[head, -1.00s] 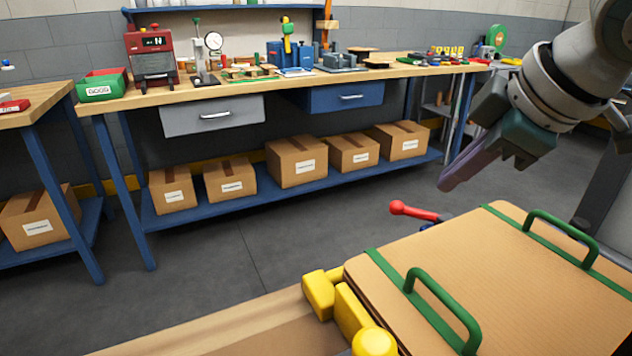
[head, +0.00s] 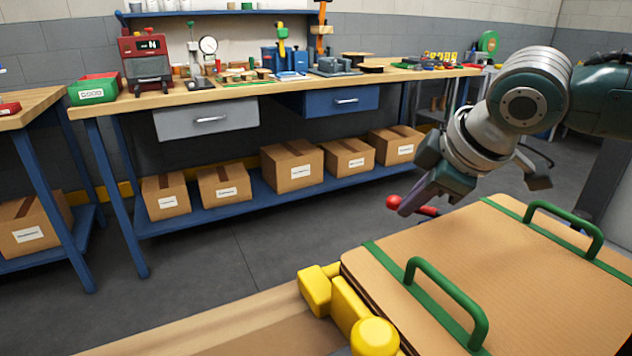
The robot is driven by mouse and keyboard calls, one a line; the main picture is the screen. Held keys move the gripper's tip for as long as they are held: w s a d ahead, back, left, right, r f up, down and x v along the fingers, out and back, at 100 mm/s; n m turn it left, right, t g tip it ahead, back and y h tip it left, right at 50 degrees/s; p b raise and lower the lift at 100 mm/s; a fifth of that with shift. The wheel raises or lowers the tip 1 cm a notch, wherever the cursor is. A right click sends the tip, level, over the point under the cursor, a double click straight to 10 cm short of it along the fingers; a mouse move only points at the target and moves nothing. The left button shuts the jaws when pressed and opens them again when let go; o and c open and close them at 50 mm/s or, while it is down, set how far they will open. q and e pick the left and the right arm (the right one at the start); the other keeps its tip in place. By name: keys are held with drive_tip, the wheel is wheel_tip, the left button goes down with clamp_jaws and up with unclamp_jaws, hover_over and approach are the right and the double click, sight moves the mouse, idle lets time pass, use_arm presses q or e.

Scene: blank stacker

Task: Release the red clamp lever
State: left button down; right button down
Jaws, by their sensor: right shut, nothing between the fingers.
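The red clamp lever (head: 394,202) has a round red knob and a short red arm. It stands beyond the back left edge of a stack of brown cardboard blanks (head: 455,245). My right gripper (head: 408,211) comes in from the upper right and points down to the left. Its shut fingers overlap the lever just right of the knob in the picture. I cannot tell whether they touch it. The lever's lower end is hidden behind the stack and the fingers. My left gripper is not in view.
Two green handles (head: 449,295) rise from straps across the stack. A yellow stop with a round knob (head: 374,338) sits at the stack's left side. Behind, across open grey floor (head: 232,262), stands a long workbench (head: 299,85) with several boxes on its lower shelf.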

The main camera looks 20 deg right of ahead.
use_arm(q)
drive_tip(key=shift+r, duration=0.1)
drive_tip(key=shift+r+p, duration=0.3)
drive_tip(key=shift+p, duration=0.05)
use_arm(e)
drive_tip(key=shift+w+m, duration=0.15)
drive_tip(key=shift+m, duration=0.15)
